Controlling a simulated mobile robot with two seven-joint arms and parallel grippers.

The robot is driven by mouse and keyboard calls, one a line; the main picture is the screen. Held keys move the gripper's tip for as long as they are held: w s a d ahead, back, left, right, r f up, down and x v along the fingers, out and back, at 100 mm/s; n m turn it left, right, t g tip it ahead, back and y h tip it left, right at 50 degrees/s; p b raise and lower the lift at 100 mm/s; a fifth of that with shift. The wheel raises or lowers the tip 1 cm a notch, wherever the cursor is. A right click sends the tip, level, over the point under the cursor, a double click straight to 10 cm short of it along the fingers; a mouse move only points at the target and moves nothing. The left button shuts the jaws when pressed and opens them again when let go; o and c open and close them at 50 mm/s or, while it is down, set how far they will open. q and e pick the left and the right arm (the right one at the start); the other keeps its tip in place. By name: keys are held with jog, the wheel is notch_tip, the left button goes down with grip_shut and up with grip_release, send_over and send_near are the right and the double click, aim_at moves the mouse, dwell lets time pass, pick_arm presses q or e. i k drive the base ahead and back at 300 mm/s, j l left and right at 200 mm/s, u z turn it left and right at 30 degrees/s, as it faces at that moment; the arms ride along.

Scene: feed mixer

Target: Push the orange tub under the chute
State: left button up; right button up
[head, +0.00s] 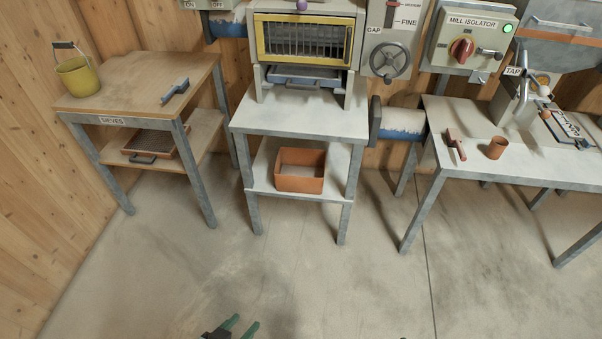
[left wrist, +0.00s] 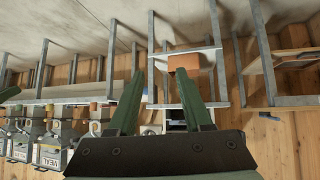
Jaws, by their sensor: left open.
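The orange tub (head: 300,171) is an open square box. The tub also shows in the left wrist view (left wrist: 183,62), where the picture is upside down. I cannot make out a chute for certain; the mill (head: 305,40) stands on the top above the tub. My left gripper (head: 243,328) is at the bottom edge of the head view, open and empty, with green fingers, well short of the stand. Its fingers also show in the left wrist view (left wrist: 158,98).
A wooden sieve table (head: 130,88) with a yellow bucket (head: 77,76) stands at the left. A white bench (head: 480,160) with a brown cup (head: 497,147) stands at the right. The concrete floor (head: 300,265) before the stand is clear; the stand's legs flank the shelf.

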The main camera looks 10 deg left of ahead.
aim_at(296, 171)
jog(key=i+j+z, duration=0.15)
jog(key=i, duration=0.3)
jog(key=i+j+z, duration=0.15)
jog(key=i+j, duration=0.25)
